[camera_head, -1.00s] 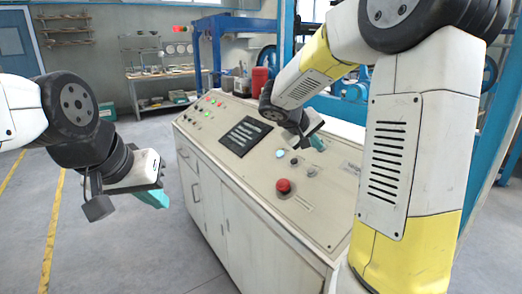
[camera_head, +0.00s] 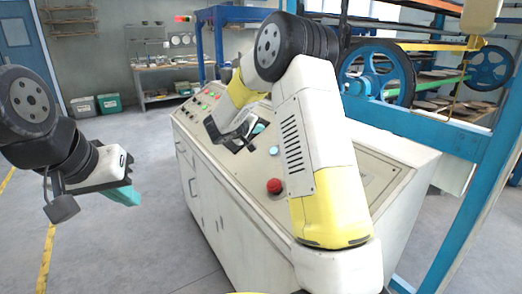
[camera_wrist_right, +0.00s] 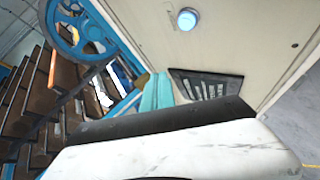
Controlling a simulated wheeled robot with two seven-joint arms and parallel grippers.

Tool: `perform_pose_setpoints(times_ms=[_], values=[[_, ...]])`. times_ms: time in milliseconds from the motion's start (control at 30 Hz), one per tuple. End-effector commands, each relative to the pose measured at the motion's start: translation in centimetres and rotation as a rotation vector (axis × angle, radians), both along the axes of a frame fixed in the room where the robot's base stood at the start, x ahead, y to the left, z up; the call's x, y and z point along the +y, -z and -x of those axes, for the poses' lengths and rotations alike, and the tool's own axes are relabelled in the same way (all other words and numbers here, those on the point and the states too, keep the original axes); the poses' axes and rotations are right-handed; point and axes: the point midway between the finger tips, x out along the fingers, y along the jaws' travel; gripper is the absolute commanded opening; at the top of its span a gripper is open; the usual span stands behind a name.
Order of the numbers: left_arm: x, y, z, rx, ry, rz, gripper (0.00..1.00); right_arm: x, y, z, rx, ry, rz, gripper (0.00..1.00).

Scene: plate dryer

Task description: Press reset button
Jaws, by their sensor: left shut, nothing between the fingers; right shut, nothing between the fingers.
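The control console (camera_head: 215,195) has a sloping cream top. A blue-lit round button (camera_head: 273,151) sits on it, and it also shows in the right wrist view (camera_wrist_right: 187,19). A red mushroom button (camera_head: 274,186) is nearer the front. No label reading reset is legible. My right gripper (camera_head: 259,128) is shut and empty, with teal fingertips over the console, beyond the blue-lit button and apart from it. In the right wrist view its teal fingers (camera_wrist_right: 156,93) point towards the panel beside a dark slotted plate (camera_wrist_right: 207,85). My left gripper (camera_head: 124,195) is shut and empty, left of the console.
Small coloured lights and buttons (camera_head: 205,97) line the console's far left end. My right forearm covers part of the top. A blue machine frame with wheels (camera_head: 378,75) stands behind on the right. Shelves (camera_head: 165,70) stand at the back. The floor left of the console is clear.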

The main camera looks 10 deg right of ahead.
Motion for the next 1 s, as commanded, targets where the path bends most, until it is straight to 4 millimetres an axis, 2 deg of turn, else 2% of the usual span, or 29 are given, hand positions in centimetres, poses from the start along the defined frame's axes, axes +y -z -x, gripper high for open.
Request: perform_pose_setpoints(times_ms=[267,700,1000], values=[[0.0,0.0,0.0,0.000,0.000,0.000,0.00,-0.5,0.9,-0.1,0.003,0.002,0.000,0.00],[0.0,0.0,0.0,0.000,0.000,0.000,0.00,-3.3,5.9,-1.1,0.003,0.002,0.001,0.00],[0.0,0.0,0.0,0.000,0.000,0.000,0.00,-4.2,7.5,-1.4,0.001,0.002,-0.001,0.00]])
